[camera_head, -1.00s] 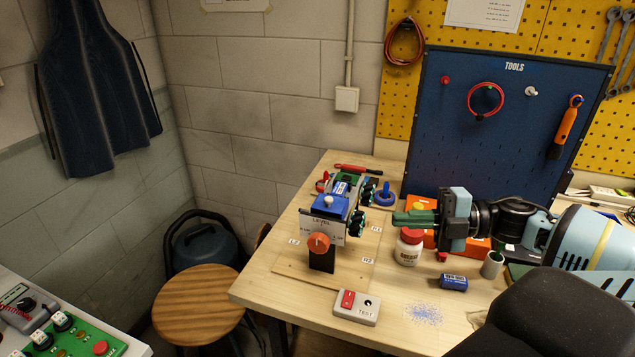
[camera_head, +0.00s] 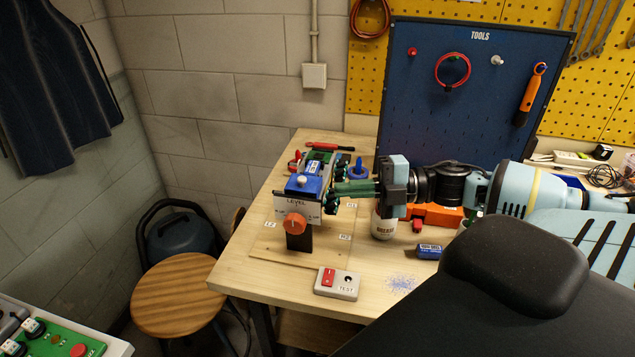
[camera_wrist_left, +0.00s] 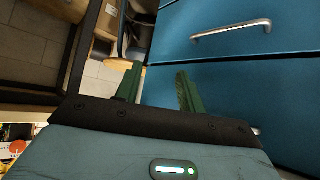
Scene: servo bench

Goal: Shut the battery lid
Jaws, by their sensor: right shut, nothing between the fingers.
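A small wheeled rover stands on a dark post on the wooden bench. A blue panel with a white knob (camera_head: 303,184), which looks like the battery lid, is on its near end; I cannot tell how far open it is. A blue block with a white label (camera_head: 313,167) sits just behind it. My right gripper (camera_head: 338,188) points left with its green fingers shut, the tips right beside the rover's right side; I cannot tell whether they touch it. My left gripper is outside the head view; in the left wrist view (camera_wrist_left: 157,82) its green fingers are apart and empty.
A switch box (camera_head: 337,283), a white bottle (camera_head: 383,226) and a blue block (camera_head: 429,251) stand on the bench. Blue drawers with a metal handle (camera_wrist_left: 231,30) are near my left gripper.

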